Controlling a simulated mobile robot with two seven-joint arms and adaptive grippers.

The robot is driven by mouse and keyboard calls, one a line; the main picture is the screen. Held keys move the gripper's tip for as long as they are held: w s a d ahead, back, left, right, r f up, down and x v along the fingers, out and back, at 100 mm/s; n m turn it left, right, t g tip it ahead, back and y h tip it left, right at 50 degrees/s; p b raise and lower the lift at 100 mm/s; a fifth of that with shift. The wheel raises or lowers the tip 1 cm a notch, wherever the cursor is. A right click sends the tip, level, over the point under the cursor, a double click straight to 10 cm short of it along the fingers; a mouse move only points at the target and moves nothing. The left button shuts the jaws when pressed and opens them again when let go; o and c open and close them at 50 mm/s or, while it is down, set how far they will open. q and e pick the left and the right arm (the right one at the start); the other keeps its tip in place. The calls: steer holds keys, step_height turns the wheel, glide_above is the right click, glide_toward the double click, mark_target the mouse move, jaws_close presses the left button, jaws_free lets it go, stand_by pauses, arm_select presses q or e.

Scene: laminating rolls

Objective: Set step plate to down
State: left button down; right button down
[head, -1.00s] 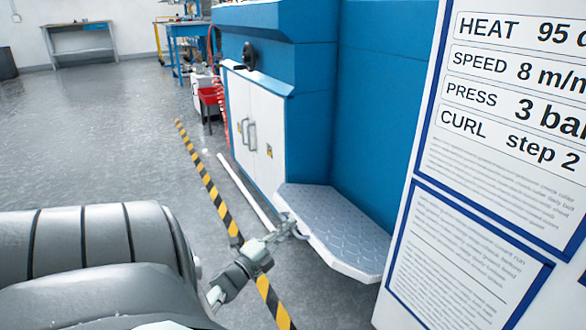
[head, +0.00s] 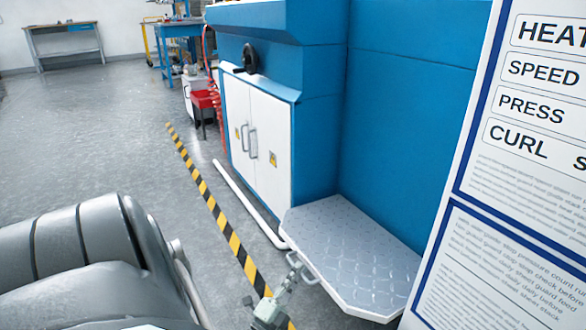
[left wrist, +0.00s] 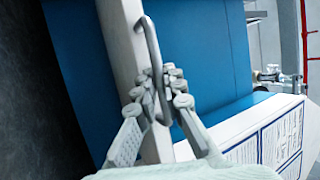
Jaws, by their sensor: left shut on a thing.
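The step plate (head: 350,245) is a grey diamond-tread plate with a white rim. It juts out roughly level from the foot of the blue machine in the head view; its exact tilt is hard to tell. A small curved metal handle (head: 309,278) sits on its front left edge. My left gripper (head: 293,268) is at that edge, shut on the handle. In the left wrist view the plate shows edge-on as a pale bar (left wrist: 121,45). There the handle (left wrist: 151,45) runs down between the fingers of my left gripper (left wrist: 157,92). My right gripper is not in view.
The blue machine (head: 405,130) with white cabinet doors (head: 258,140) stands behind the plate. A white sign panel (head: 530,190) is close on the right. A yellow-black floor stripe (head: 215,210) and a white floor rail (head: 245,203) run past the machine. The floor at left is open.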

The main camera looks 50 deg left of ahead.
arm_select(q)
steer(key=shift+w+d, duration=0.2)
steer(key=shift+d, duration=0.15)
steer(key=c, duration=1.9)
jaws_free()
steer(key=shift+s+a, duration=0.1)
steer(key=shift+a, duration=0.05)
steer(key=v, duration=1.2)
steer(key=shift+f, duration=0.2)
steer(key=shift+s, duration=0.1)
